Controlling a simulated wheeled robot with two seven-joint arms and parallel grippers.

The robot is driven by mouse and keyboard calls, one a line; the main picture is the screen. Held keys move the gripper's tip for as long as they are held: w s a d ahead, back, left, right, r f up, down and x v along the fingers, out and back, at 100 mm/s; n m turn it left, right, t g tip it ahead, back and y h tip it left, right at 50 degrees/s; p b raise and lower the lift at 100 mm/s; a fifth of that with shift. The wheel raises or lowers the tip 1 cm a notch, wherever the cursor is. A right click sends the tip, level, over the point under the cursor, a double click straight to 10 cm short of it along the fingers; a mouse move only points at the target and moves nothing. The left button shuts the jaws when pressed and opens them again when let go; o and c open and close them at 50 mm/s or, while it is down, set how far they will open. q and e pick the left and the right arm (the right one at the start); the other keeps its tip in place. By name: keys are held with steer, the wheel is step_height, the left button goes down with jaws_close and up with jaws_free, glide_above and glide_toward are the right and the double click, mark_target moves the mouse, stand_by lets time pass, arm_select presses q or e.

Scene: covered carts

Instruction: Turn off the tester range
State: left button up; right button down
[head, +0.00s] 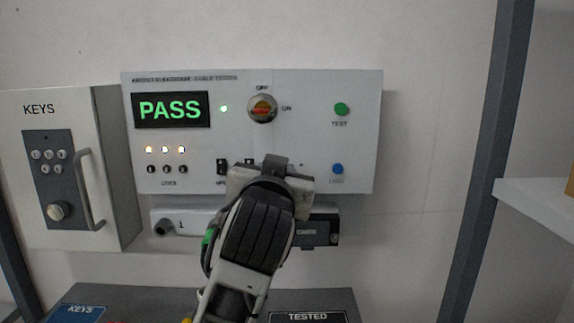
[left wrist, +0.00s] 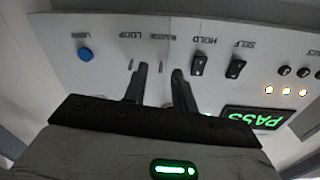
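The tester panel (head: 300,130) is a white box on the wall in the head view. Its lower row of black switches is partly hidden by my left gripper (head: 273,168). In the left wrist view the panel appears upside down, with the labels SELF, HOLD, RANGE and LOOP. My left gripper (left wrist: 160,88) has its two dark fingers apart, pointing at the panel by the RANGE and LOOP labels. The range switch is mostly hidden there; I cannot tell its position or whether a finger touches it. The HOLD switch (left wrist: 200,64) and SELF switch (left wrist: 236,68) are clear beside the fingers.
The green PASS display (head: 171,109), the OFF/ON knob (head: 262,108), the green TEST button (head: 341,109) and a blue button (head: 337,169) share the panel. A KEYS cabinet (head: 105,180) with a handle stands left. A white shelf (head: 540,205) is at right.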

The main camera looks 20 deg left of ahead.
arm_select(q)
steer(key=shift+w+a, duration=0.15)
steer(key=shift+w, duration=0.25)
arm_select(e)
steer(key=shift+w, duration=0.25)
steer(key=shift+s, duration=0.1)
arm_select(q)
jaws_close()
arm_select(e)
steer(key=shift+d, duration=0.1)
steer(key=shift+f, duration=0.1)
